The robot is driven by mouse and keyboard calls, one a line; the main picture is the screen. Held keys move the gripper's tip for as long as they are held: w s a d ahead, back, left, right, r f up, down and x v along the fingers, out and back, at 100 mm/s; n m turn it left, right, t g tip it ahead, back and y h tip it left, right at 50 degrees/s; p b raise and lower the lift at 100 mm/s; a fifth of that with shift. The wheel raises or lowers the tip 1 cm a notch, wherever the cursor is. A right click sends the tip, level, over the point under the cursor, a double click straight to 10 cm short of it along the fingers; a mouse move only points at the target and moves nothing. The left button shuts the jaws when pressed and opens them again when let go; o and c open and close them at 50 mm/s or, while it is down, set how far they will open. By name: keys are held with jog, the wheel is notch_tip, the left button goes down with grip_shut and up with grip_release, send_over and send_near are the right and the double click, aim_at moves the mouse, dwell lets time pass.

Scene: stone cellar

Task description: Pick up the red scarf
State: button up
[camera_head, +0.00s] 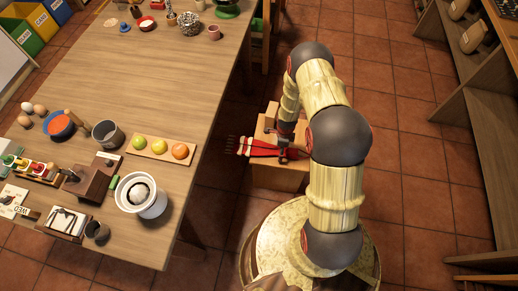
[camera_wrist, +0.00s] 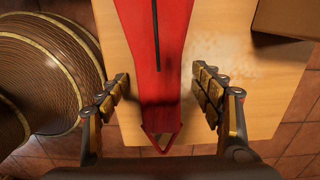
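The red scarf (camera_head: 262,149) lies across the top of a light wooden box (camera_head: 264,178) beside the table, with what looks like a fringe at its left end. In the wrist view the scarf (camera_wrist: 163,60) is a long red strip with a dark line along its middle and a narrow, pointed near end. My gripper (camera_wrist: 162,85) is open, with one finger on each side of the scarf and a visible gap to it on both sides. In the head view my arm partly hides the scarf's right end and the box.
The wooden table (camera_head: 135,75) on the left holds bowls, cups, eggs, fruit on a board and a white pot (camera_head: 141,195). Wooden shelves (camera_head: 490,120) stand on the right. A ribbed round object (camera_wrist: 45,75) shows at left in the wrist view.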

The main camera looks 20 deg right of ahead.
jog(key=shift+c, duration=1.2)
jog(key=c, duration=1.1)
